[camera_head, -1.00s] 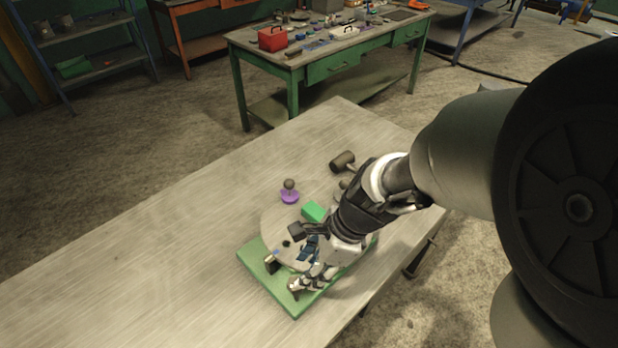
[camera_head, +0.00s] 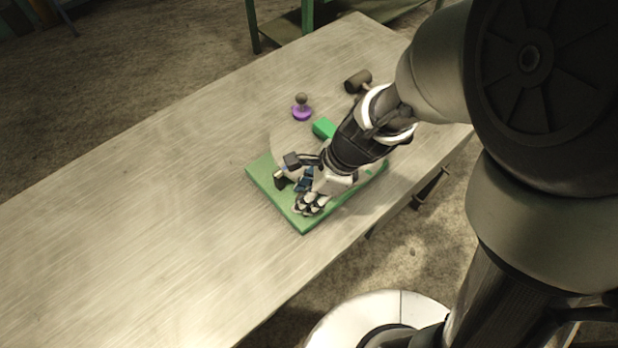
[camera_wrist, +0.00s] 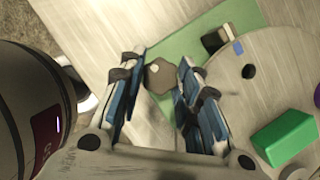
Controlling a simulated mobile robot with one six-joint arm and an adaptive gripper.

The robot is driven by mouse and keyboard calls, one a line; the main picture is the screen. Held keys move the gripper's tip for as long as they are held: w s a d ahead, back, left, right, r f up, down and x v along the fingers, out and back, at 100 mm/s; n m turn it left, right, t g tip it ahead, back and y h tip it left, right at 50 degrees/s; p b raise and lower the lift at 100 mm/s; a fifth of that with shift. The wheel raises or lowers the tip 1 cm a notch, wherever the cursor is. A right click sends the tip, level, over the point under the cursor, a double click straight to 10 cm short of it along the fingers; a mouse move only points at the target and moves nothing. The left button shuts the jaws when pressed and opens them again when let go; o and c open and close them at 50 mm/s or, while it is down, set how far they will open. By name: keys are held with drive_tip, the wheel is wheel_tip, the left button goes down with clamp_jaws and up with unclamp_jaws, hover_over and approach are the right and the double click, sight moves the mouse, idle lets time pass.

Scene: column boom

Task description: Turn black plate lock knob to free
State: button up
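A six-sided, dark grey-brown knob (camera_wrist: 159,76) shows between the fingertips of my gripper (camera_wrist: 160,68) in the wrist view, over the green base (camera_wrist: 183,42). I cannot tell whether this is the black plate lock knob. My gripper is open, with a finger on each side of the knob and narrow gaps visible; contact is unclear. A round pale plate (camera_wrist: 278,62) with a dark hole sits on the base.
A black-and-cream block (camera_wrist: 220,38) stands at the plate's edge, beside a small blue mark. A green block (camera_wrist: 284,138) is on the plate. A purple piece with a round knob (camera_head: 302,108) and a dark mallet (camera_head: 357,81) lie behind. The table's left side is clear.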

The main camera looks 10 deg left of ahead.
drive_tip(key=c, duration=0.4)
drive_tip(key=n+p, duration=0.1)
drive_tip(key=n, duration=0.1)
drive_tip(key=n+g+p, duration=0.1)
drive_tip(key=n, duration=0.1)
drive_tip(key=shift+w+r+g+p, duration=0.1)
drive_tip(key=shift+w+g+p, duration=0.05)
drive_tip(key=shift+g+p, duration=0.15)
drive_tip(key=n+p, duration=0.1)
drive_tip(key=n, duration=0.1)
drive_tip(key=n+g+h+p, duration=0.1)
drive_tip(key=n, duration=0.1)
drive_tip(key=shift+w+a+h+p, duration=0.1)
drive_tip(key=shift+h+p, duration=0.2)
drive_tip(key=shift+p, duration=0.1)
drive_tip(key=n+g+h+p, duration=0.1)
drive_tip(key=n+p, duration=0.1)
drive_tip(key=n, duration=0.3)
drive_tip(key=shift+a, duration=0.1)
drive_tip(key=n+h+p, duration=0.2)
drive_tip(key=n, duration=0.2)
drive_tip(key=shift+a+n, duration=0.15)
drive_tip(key=shift+n, duration=0.25)
